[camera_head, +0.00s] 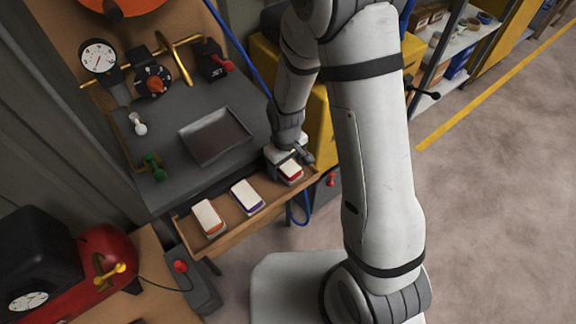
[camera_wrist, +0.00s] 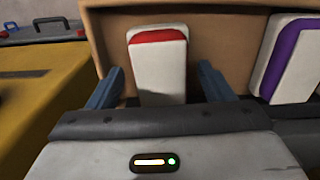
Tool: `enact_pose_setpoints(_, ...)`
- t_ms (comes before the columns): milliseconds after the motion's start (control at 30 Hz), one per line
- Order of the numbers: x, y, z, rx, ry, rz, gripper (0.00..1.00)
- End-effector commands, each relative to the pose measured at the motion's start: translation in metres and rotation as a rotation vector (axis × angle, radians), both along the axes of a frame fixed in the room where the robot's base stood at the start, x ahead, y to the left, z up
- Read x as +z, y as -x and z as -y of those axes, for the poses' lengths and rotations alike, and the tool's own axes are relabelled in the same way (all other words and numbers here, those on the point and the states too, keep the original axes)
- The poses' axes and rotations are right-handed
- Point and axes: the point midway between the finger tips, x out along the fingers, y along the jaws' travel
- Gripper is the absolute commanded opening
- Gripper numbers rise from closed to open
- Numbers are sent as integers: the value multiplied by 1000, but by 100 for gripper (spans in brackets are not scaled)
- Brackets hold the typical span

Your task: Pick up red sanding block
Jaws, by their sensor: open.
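The red sanding block (camera_head: 290,170) is white with a red band and lies at the right end of a shallow wooden drawer. In the wrist view the red sanding block (camera_wrist: 159,65) lies ahead, between the two blue fingers. My gripper (camera_head: 294,158) is over the block in the head view and partly covers it. In the wrist view my gripper (camera_wrist: 160,85) is open, with one finger on each side of the block. I cannot tell if either finger touches it.
A purple-banded block (camera_head: 247,196) and an orange-banded block (camera_head: 208,217) lie to the left in the same drawer (camera_head: 228,226). A grey metal tray (camera_head: 215,136) sits on the bench above. A yellow cabinet (camera_wrist: 42,95) stands close on the left in the wrist view.

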Motion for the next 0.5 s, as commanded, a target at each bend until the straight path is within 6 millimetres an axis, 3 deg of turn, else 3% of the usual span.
enact_pose_setpoints(200,0,0,0,0,0,0,74)
enact_pose_setpoints(500,0,0,0,1,0,0,49)
